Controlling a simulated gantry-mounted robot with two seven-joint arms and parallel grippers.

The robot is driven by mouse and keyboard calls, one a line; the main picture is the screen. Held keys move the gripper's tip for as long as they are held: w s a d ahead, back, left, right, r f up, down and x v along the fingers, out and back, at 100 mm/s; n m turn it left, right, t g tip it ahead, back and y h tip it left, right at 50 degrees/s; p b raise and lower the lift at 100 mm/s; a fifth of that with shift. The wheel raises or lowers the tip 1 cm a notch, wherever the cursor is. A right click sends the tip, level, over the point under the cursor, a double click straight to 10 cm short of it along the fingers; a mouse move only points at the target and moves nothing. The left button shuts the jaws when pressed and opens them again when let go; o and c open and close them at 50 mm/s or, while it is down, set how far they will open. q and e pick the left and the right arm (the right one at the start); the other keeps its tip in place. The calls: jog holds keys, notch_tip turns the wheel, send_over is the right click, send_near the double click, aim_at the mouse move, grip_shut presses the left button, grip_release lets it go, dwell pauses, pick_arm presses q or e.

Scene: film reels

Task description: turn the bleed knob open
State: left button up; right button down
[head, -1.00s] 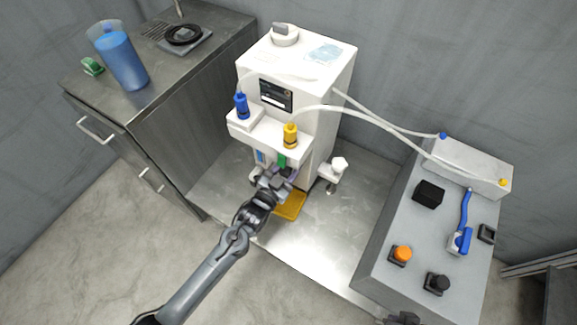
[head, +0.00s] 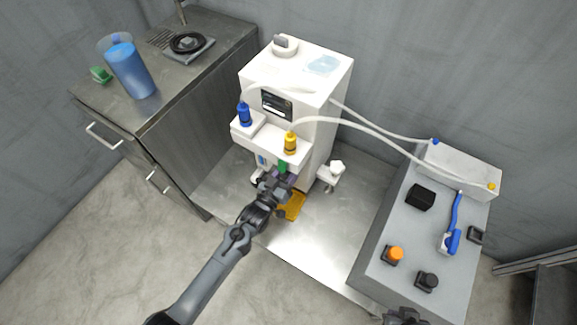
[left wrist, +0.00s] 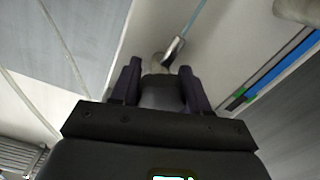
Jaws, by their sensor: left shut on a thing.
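The white machine (head: 318,97) stands at the middle of the metal surface. My left gripper (head: 281,181) is at its lower front, just below a green piece (head: 283,166), and hides what it holds in the head view. In the left wrist view, the fingers (left wrist: 159,88) are shut on a grey rounded knob (left wrist: 162,95), apparently the bleed knob. A pale end and a small metal lever (left wrist: 173,50) show beyond it. The knob's turn angle cannot be read. My right gripper (head: 405,316) is partly cut off at the bottom edge.
A yellow tray (head: 293,207) lies below the left gripper. White hoses run to the grey console (head: 402,230) at right. A steel cabinet (head: 190,110) stands left.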

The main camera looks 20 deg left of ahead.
pick_arm(q)
jog(key=n, duration=0.1)
jog(key=n+p, duration=0.2)
jog(key=shift+r+n, duration=0.25)
jog(key=shift+n, duration=0.15)
jog(key=n+p, duration=0.2)
jog(key=n, duration=0.2)
jog(key=shift+n+p, duration=0.3)
jog(key=shift+p, duration=0.05)
jog(key=n+p, duration=0.1)
jog(key=n, duration=0.3)
jog(key=shift+f+p, duration=0.1)
jog(key=shift+p, duration=0.25)
jog(key=shift+f+n+p, duration=0.15)
jog(key=shift+n+p, duration=0.45)
jog(key=shift+n, duration=1.5)
jog(key=o, duration=1)
jog(key=shift+a, duration=0.1)
jog(key=shift+o, duration=0.2)
jog(key=shift+s, duration=0.1)
